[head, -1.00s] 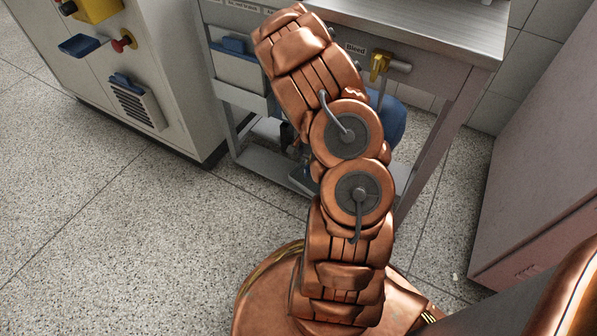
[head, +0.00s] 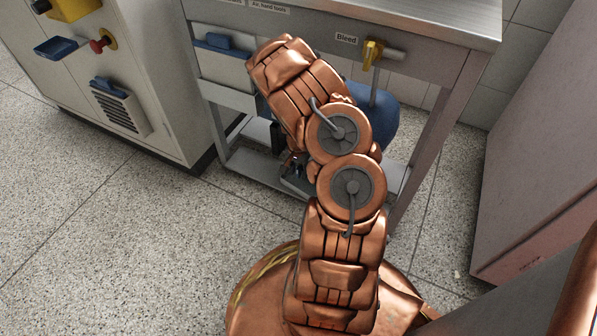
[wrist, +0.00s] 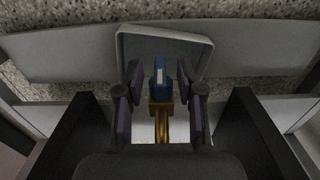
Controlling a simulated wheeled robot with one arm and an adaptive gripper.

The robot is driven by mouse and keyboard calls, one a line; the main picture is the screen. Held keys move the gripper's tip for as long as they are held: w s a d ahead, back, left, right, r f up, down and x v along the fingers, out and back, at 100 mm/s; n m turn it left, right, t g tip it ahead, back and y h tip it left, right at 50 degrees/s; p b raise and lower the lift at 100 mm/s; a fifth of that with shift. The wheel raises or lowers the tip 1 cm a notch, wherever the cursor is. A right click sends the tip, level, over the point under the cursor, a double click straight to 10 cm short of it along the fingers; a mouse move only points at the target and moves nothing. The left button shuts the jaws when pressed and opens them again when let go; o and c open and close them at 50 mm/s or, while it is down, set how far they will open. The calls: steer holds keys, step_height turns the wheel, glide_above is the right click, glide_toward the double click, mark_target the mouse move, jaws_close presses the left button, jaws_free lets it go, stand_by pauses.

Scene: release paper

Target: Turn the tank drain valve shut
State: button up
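In the wrist view, a small valve with a blue handle (wrist: 159,80) and a brass body (wrist: 162,122) stands between the two fingers of my gripper (wrist: 160,98). The fingers are spread, one on each side of the handle, with a gap showing on both sides. In the head view, the blue tank (head: 377,118) sits under the metal bench, partly hidden by my arm. The drain valve and most of my gripper are hidden there behind the arm.
A grey tray (wrist: 128,45) lies beyond the valve in the wrist view. The bench (head: 425,58) has a yellow-handled valve (head: 372,54) labelled "Bleed". A white cabinet (head: 165,75) stands left, a large grey cabinet (head: 540,150) right. Speckled floor (head: 100,225) is open at left.

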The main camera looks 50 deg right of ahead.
steer(key=shift+c, duration=0.4)
jaws_close()
steer(key=shift+w+a+g, duration=0.1)
steer(key=shift+a+g, duration=0.05)
steer(key=shift+g, duration=0.25)
steer(key=shift+g+p, duration=0.3)
steer(key=shift+g, duration=0.1)
steer(key=shift+o, duration=0.4)
jaws_free()
steer(key=shift+r, duration=0.1)
